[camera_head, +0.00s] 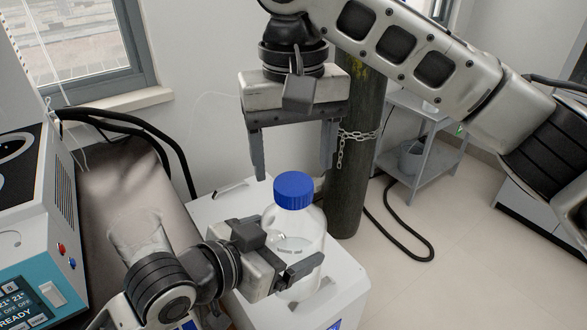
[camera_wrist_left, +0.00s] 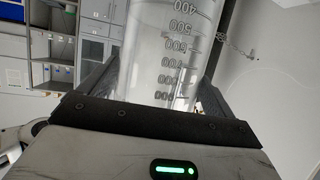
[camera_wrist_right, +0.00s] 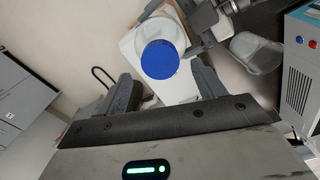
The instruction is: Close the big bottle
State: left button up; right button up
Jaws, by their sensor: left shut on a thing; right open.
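The big bottle (camera_head: 308,228) is clear and stands upright; its graduated wall also shows in the left wrist view (camera_wrist_left: 165,60). A blue cap (camera_head: 293,191) sits at the top of its neck; whether it is screwed tight I cannot tell. The right wrist view shows the cap (camera_wrist_right: 160,59) from above. My left gripper (camera_head: 285,262) is shut around the bottle's body from the left. My right gripper (camera_head: 293,174) points down above the bottle, open and empty, its fingers to either side of the cap and higher up.
A white box-shaped stand (camera_head: 345,290) is under the bottle. A dark gas cylinder (camera_head: 352,170) with a chain is close behind the right gripper. Floor to the right is open.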

aim_at(294, 182)
jog(key=shift+r, duration=0.25)
jog(key=shift+c, duration=0.4)
jog(key=n, duration=0.2)
jog(key=r+n, duration=0.1)
jog(key=n, duration=0.1)
jog(key=shift+n, duration=0.3)
jog(key=n, duration=0.2)
jog(key=r+n, duration=0.1)
jog(key=n, duration=0.1)
jog(key=shift+n, duration=0.4)
jog(key=n, duration=0.4)
jog(key=shift+r, duration=0.35)
jog(key=n, duration=0.4)
jog(key=shift+r, duration=0.4)
jog(key=shift+f, duration=4.05)
